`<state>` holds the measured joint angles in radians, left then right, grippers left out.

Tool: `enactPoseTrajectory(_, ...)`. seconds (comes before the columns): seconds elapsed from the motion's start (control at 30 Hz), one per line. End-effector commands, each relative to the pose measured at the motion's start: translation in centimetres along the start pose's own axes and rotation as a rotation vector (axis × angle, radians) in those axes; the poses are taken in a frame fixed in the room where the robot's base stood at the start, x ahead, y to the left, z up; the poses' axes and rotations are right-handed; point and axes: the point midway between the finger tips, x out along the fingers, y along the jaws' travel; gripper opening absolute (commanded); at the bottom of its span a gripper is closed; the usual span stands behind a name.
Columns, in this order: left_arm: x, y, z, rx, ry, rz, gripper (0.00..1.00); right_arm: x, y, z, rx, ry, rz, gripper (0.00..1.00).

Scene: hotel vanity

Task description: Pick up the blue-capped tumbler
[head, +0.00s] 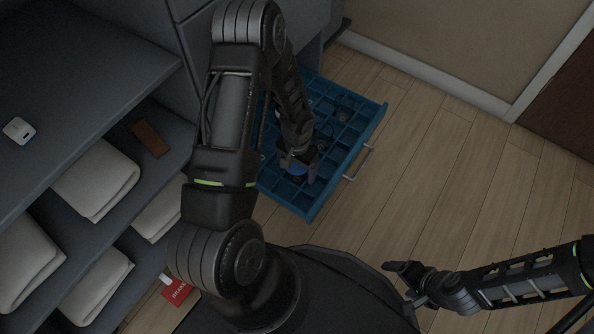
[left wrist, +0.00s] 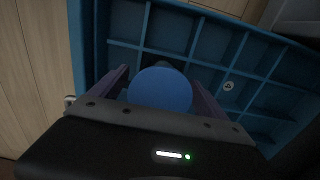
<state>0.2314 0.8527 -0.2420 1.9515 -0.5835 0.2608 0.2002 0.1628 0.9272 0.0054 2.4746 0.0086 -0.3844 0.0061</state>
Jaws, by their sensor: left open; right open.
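The blue-capped tumbler (head: 297,170) stands in a compartment of the open blue divided drawer, near its front left part. Its round blue cap also shows large in the left wrist view (left wrist: 160,90). My left gripper (head: 299,166) reaches down over it, with one finger on each side of the cap (left wrist: 158,84). The fingers are open; whether they touch the tumbler I cannot tell. The tumbler's body is mostly hidden under the cap. My right gripper (head: 408,283) is open and empty at the lower right, over the floor and away from the drawer.
The blue drawer (head: 361,138) has many compartments, some with dark items, and a handle (head: 357,163) on its front. Shelves with folded towels (head: 97,178) stand on the left. A red card (head: 177,291) lies at the lower left. The wooden floor at right is clear.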

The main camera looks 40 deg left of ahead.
Motion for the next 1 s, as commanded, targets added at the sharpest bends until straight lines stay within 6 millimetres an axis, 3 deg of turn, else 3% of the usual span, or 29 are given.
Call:
enactPoseTrajectory(0.4,-0.04,0.01,0.00,0.000,0.000,0.000,0.86,-0.02,0.00,0.00,0.000,0.000,0.000,0.80)
enactPoseTrajectory(1.0,-0.04,0.01,0.00,0.000,0.000,0.000,0.36,-0.02,0.00,0.00,0.000,0.000,0.000,0.80)
